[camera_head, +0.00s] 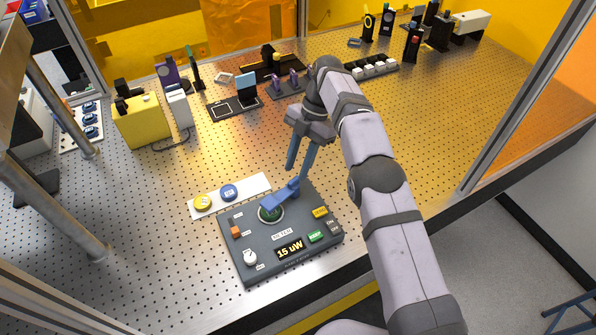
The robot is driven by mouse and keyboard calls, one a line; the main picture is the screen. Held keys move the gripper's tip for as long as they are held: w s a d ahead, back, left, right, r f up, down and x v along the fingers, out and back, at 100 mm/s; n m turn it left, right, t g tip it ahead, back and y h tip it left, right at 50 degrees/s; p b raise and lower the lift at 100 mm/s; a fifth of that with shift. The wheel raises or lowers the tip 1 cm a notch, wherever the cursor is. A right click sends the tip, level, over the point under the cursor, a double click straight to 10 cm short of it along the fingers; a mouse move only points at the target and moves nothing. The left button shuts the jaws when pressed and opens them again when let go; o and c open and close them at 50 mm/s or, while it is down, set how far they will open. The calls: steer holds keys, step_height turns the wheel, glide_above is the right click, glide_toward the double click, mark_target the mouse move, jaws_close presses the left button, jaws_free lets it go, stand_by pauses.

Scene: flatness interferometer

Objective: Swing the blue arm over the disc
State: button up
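The blue arm (281,195) is on a dark grey instrument box (240,262) near the table's front edge. It slants down to the left, and its lower-left end overlaps the upper part of the dark green disc (270,213) in a pale ring. The disc's lower part shows uncovered. My gripper (296,174) points down just above the blue arm's upper-right end. Its two fingers are apart, with nothing visible between them. I cannot tell whether the right finger touches the blue arm.
The box has a display (290,249) reading "15 uW", an orange switch (236,232), a white knob (250,258) and a green button (315,237). A white plate (245,187) with yellow and blue round pieces lies behind it. Optical parts stand farther back on the perforated table.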

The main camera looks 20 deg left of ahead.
step_height(320, 180, up, 7)
steer(key=p, duration=0.5)
stand_by(0.4)
steer(key=d+f+m+t+b, duration=0.15)
steer(key=d+m+b, duration=0.35)
steer(key=d+m, duration=1.2)
steer(key=s+d+f+m+t+h+b, duration=0.1)
steer(key=s+d+f+m+b, duration=0.1)
steer(key=s+d+f+m, duration=0.2)
steer(key=s+d+f+m+t+b, duration=0.1)
steer(key=s+d+f+m, duration=0.4)
steer(key=s+d+m, duration=0.5)
steer(key=s+d, duration=0.1)
steer(key=s, duration=0.6)
steer(key=shift+s+d+f+h+b, duration=0.2)
steer(key=shift+s+d+h+b, duration=0.1)
steer(key=shift+s+h+b, duration=0.1)
